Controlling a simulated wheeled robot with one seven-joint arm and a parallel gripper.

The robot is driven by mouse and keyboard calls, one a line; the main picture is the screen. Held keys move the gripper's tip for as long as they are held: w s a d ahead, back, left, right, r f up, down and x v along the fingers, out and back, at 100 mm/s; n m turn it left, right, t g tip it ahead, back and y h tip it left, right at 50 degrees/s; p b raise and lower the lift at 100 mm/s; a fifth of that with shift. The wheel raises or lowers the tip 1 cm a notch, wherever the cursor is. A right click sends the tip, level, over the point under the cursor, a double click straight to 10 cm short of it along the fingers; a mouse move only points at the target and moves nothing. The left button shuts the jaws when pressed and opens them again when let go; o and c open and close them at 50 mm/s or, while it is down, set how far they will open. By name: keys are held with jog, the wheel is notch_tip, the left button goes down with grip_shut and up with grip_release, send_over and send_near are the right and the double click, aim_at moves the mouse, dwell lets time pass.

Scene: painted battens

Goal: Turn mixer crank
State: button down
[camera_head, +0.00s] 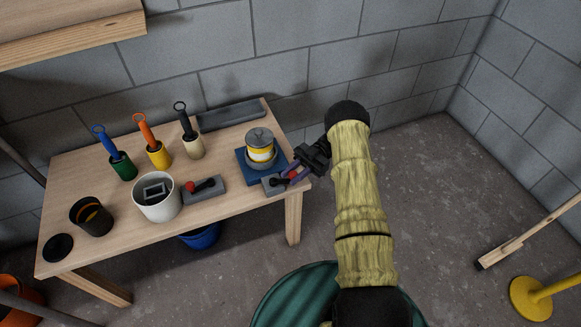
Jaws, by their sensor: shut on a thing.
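The mixer (260,147) stands at the right end of the wooden table (225,160). It is a yellow and grey lidded can on a blue square base (243,164). The mixer crank (298,177), a small purplish arm, shows at its right front side, near the table corner. My gripper (303,164) reaches in from the right, beside the mixer, and is shut on the crank. The grip itself is small and dark, and the fingers partly hide the handle.
A grey block with a red-and-black lever (205,188), a white pot (157,198), a black cup (91,217) and several handled tools in cups stand left of the mixer. A similar block (272,187) sits close in front. A green round drum (285,292) stands below my arm.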

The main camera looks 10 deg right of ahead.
jog(key=shift+w+a+n, duration=0.1)
jog(key=shift+a+n, duration=0.05)
jog(key=shift+n, duration=0.15)
jog(key=c, duration=1.3)
grip_release()
jog(key=shift+a, duration=0.1)
jog(key=shift+o, duration=0.2)
jog(key=shift+d, duration=0.2)
